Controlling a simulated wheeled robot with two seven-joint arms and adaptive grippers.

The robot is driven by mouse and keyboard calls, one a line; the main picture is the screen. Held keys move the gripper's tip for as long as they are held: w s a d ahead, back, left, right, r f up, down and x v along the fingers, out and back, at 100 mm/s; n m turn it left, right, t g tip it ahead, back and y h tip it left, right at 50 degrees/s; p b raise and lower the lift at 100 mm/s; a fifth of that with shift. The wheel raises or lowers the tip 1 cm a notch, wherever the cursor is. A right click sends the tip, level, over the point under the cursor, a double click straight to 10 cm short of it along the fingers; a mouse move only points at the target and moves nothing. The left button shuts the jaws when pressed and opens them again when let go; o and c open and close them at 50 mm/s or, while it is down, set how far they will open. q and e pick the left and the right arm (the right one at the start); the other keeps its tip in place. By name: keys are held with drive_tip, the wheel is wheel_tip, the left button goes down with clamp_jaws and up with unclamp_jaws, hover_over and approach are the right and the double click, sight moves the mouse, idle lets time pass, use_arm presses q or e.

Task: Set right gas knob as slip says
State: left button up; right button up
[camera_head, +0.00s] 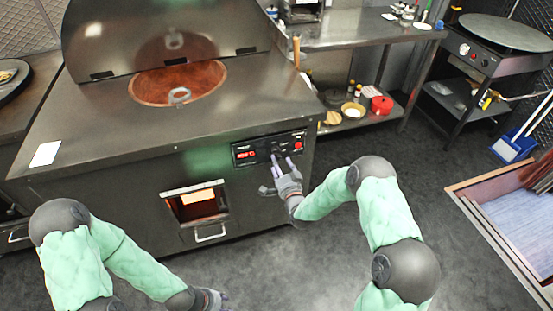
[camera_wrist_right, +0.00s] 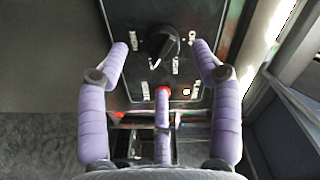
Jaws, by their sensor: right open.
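The tandoor's black control panel (camera_head: 243,146) has a red lit display and a red button. My right gripper (camera_head: 284,163) is in front of the panel. In the right wrist view a black knob (camera_wrist_right: 164,43) with labels around it sits on the panel, between the spread purple fingers of my right gripper (camera_wrist_right: 161,50). The fingers are open and appear apart from the knob; exact contact cannot be told. A white slip (camera_head: 45,153) lies on the counter at the left; its writing is too small to read. My left gripper (camera_head: 213,299) is low at the bottom edge, its fingers cut off.
The tandoor's steel top (camera_head: 135,128) holds the round clay opening (camera_head: 180,82). A lit firebox opening (camera_head: 196,203) is below the panel. A shelf with a red pot (camera_head: 381,105) and a griddle stand (camera_head: 483,66) are at right. The floor (camera_head: 300,275) between my arms is clear.

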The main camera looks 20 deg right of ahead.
drive_tip(key=s, duration=0.7)
drive_tip(key=shift+s, duration=0.2)
drive_tip(key=s+a+f+n+g+y+p, duration=0.25)
drive_tip(key=s+a+f+n+g, duration=0.2)
drive_tip(key=s+f+g, duration=0.55)
drive_tip(key=s+a+f+n+g+p, duration=0.1)
drive_tip(key=s+a+f+n+g, duration=0.1)
drive_tip(key=s, duration=0.8)
drive_tip(key=s+a+f+n+g+p, duration=0.2)
drive_tip(key=s+a+g, duration=0.2)
drive_tip(key=s, duration=0.6)
drive_tip(key=shift+n+g+y, duration=0.35)
drive_tip(key=shift+g+y, duration=0.1)
drive_tip(key=shift+g, duration=0.35)
drive_tip(key=shift+w, duration=0.1)
